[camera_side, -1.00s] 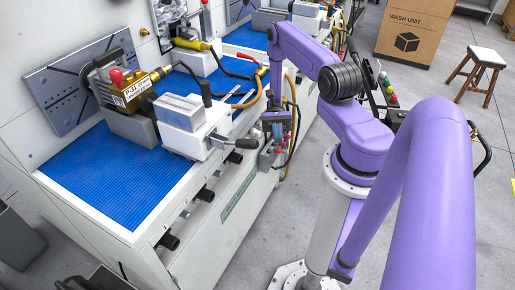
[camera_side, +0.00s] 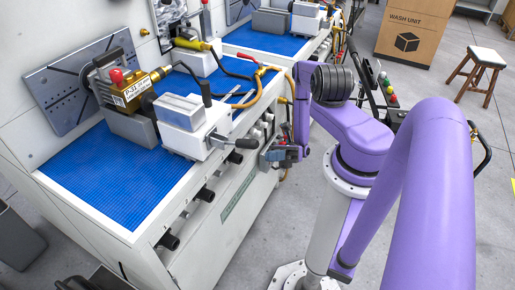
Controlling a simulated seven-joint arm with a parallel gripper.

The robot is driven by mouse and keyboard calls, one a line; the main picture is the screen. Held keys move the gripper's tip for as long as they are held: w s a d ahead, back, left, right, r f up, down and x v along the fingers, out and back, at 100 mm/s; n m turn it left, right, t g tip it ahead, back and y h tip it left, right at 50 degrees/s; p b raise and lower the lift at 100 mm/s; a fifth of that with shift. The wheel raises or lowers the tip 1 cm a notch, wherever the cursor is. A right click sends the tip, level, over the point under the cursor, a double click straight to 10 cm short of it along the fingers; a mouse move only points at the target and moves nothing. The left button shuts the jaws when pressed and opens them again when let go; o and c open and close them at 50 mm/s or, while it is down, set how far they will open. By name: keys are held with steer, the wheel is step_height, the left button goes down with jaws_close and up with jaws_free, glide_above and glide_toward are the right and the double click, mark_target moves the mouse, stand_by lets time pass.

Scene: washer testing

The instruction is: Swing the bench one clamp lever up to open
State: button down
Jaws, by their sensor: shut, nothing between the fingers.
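On the near bench (camera_side: 90,190), a white clamp block (camera_side: 187,128) stands in front of a brass fitting (camera_side: 135,92) with a paper tag. A lever with a black grip (camera_side: 246,143) sticks out nearly level to the right from the block's front side; I take it for the clamp lever. A second dark handle (camera_side: 206,93) stands upright behind the block. My gripper (camera_side: 267,157) is just right of and slightly below the black grip, pointing left. It looks shut and empty. A small gap seems to show between them, but depth is unclear.
A brass valve with an orange hose (camera_side: 250,98) and a row of small fittings (camera_side: 262,127) lie close behind my gripper. Dark knobs (camera_side: 205,194) line the bench front.

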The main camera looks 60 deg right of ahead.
mark_target(239, 143)
steer(key=w+a+r, duration=0.2)
steer(key=a+r, duration=0.3)
steer(key=r, duration=0.1)
steer(key=shift+w+a+r, duration=0.2)
steer(key=shift+r, duration=0.1)
steer(key=shift+r, duration=0.1)
